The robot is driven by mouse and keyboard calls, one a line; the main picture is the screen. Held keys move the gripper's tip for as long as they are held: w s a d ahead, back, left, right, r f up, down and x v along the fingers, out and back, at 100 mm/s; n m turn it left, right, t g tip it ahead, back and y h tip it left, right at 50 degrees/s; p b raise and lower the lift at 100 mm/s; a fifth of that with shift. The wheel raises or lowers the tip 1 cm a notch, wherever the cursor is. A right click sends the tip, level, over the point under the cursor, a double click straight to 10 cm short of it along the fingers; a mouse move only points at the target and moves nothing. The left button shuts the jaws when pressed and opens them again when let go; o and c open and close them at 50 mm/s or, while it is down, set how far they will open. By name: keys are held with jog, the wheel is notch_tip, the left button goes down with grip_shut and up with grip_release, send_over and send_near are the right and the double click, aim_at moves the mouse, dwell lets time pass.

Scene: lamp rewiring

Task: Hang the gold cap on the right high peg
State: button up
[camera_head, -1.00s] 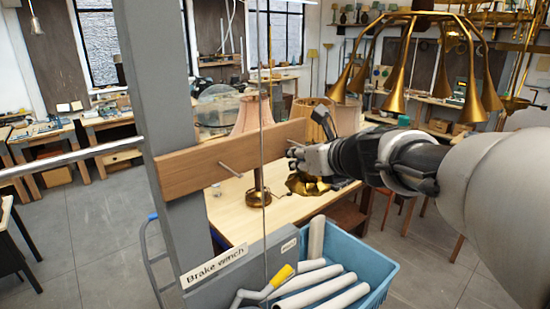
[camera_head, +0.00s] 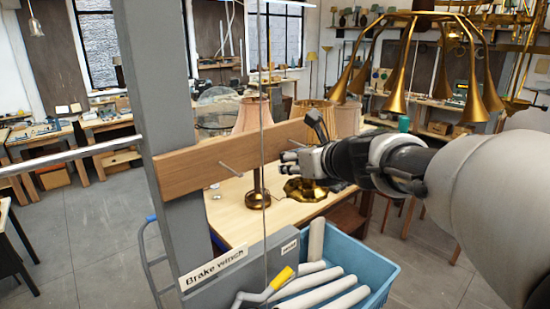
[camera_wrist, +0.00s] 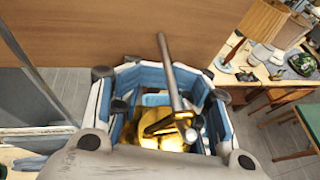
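A wooden board (camera_head: 200,168) is fixed across a grey post. A pale peg (camera_head: 230,169) stands out from its left part. Another peg (camera_head: 297,142) shows at its right end, just beside my gripper (camera_head: 290,161). In the wrist view, a metal peg (camera_wrist: 171,75) stands out from the board (camera_wrist: 110,30) and reaches across the opening between my fingers.
A brake winch (camera_head: 215,270) with a yellow-handled crank and a thin vertical cable stand in front of the board. A blue bin (camera_head: 375,285) of white rolls is below. A table (camera_head: 235,215) with lamps stands behind. A brass chandelier (camera_head: 395,95) hangs at upper right.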

jog(key=shift+o, duration=0.7)
jog(key=shift+w+a+f, duration=0.15)
jog(key=shift+a+f, duration=0.2)
jog(key=shift+a, duration=0.15)
jog(key=o, duration=0.5)
jog(key=shift+d+r, duration=0.1)
jog(key=shift+w+r, duration=0.1)
jog(key=shift+r, duration=0.05)
